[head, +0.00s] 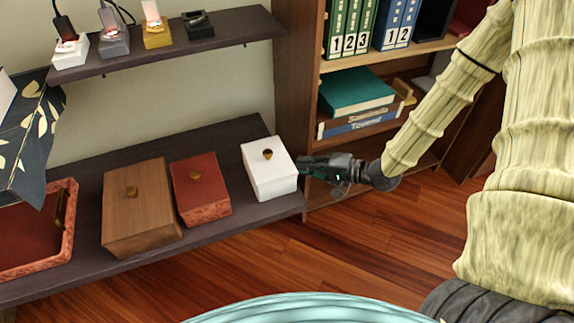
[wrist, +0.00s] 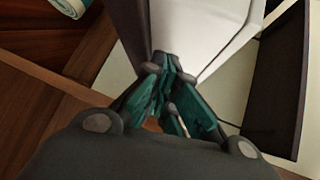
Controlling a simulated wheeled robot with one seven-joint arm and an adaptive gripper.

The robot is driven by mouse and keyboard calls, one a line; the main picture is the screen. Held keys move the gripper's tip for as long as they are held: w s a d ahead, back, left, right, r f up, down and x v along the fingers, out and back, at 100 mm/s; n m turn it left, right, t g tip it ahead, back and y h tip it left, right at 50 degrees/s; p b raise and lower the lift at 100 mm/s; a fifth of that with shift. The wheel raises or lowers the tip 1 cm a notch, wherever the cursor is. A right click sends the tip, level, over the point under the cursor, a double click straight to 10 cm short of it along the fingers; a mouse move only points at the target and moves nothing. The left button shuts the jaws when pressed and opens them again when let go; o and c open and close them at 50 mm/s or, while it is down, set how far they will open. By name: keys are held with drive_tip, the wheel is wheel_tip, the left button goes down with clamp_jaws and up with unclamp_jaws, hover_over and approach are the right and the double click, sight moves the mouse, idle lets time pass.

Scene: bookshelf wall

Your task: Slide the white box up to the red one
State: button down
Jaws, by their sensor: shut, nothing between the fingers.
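The white box (head: 268,172) with a dark gold knob stands at the right end of the lower dark shelf in the head view. The red box (head: 202,195) stands to its left, with a strip of bare shelf between them. My gripper (head: 303,168) is at the right side of the white box, fingers pointing left at it. The gripper also shows in the wrist view (wrist: 165,70), with its fingers together and empty against or very close to the white box (wrist: 190,30). I cannot tell for certain whether they touch.
A brown wooden box (head: 140,212) stands left of the red box, and a red tray (head: 68,200) lies further left. An upper shelf (head: 180,50) holds small lamps. A bookcase (head: 297,90) with binders and books stands behind my gripper at the right.

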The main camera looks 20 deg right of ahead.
drive_tip(key=shift+a, duration=0.1)
drive_tip(key=shift+s+a, duration=0.35)
drive_tip(key=shift+a, duration=0.75)
drive_tip(key=shift+s+a, duration=0.4)
drive_tip(key=shift+a, duration=0.65)
drive_tip(key=shift+s+a, duration=0.35)
drive_tip(key=shift+a, duration=0.75)
drive_tip(key=shift+s+a, duration=0.1)
drive_tip(key=shift+a, duration=0.4)
drive_tip(key=shift+d, duration=0.1)
drive_tip(key=shift+d+r+p, duration=0.1)
drive_tip(key=shift+d+p, duration=0.35)
drive_tip(key=shift+p, duration=0.15)
drive_tip(key=shift+w+d+p, duration=0.3)
drive_tip(key=shift+d+p, duration=0.15)
drive_tip(key=shift+d, duration=0.25)
drive_tip(key=shift+w+d+p, duration=0.3)
drive_tip(key=shift+d+p, duration=0.1)
drive_tip(key=shift+d, duration=0.25)
drive_tip(key=v, duration=1.2)
